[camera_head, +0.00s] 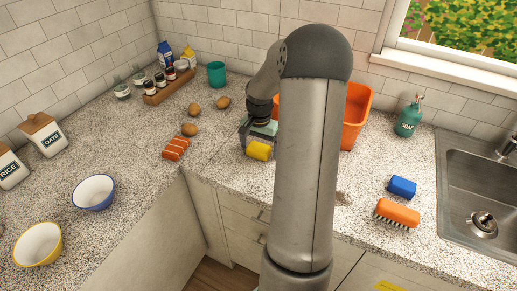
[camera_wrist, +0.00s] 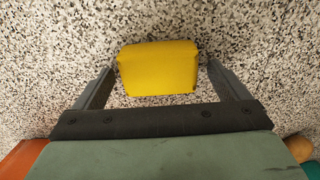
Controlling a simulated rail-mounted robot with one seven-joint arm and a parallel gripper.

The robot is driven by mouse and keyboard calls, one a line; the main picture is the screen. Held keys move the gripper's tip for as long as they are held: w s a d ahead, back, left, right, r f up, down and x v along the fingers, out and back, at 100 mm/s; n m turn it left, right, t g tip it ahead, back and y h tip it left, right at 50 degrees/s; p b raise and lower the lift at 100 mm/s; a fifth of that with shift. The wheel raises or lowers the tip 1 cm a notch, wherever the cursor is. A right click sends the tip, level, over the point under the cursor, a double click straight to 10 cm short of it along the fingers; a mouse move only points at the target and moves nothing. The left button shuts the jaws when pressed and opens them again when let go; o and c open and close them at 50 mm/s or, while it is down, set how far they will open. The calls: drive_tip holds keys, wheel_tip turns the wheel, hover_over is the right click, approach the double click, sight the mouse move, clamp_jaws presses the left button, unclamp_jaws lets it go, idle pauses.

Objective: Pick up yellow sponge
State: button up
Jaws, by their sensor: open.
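The yellow sponge (camera_head: 258,150) lies on the speckled counter near its front edge, left of my arm in the head view. In the wrist view the yellow sponge (camera_wrist: 158,68) sits between the two fingers of my gripper (camera_wrist: 160,80), with a gap of counter showing on each side. My gripper is open and no finger visibly touches the sponge. In the head view my gripper (camera_head: 255,140) is just behind and above the sponge, partly hidden by my arm.
An orange bin (camera_head: 357,115) stands behind my arm. Potatoes (camera_head: 190,129), salmon (camera_head: 176,148) and a teal cup (camera_head: 217,74) lie to the left. A blue sponge (camera_head: 402,187), an orange brush (camera_head: 398,213), a soap bottle (camera_head: 408,119) and the sink (camera_head: 480,175) are at right.

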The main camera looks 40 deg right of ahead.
drive_tip(key=shift+f, duration=0.1)
drive_tip(key=shift+c, duration=0.3)
drive_tip(key=c, duration=1)
drive_tip(key=shift+d+r, duration=0.1)
drive_tip(key=shift+r, duration=0.5)
drive_tip(key=s+r+b, duration=0.1)
drive_tip(key=s+r, duration=0.3)
drive_tip(key=s+r+b, duration=0.1)
drive_tip(key=s+r, duration=0.3)
drive_tip(key=s, duration=0.1)
drive_tip(key=s+r+b, duration=0.1)
drive_tip(key=s+r, duration=0.2)
drive_tip(key=s, duration=0.2)
drive_tip(key=shift+d+r+b, duration=0.2)
drive_tip(key=shift+r+b, duration=0.1)
drive_tip(key=shift+r, duration=0.1)
drive_tip(key=shift+o, duration=0.4)
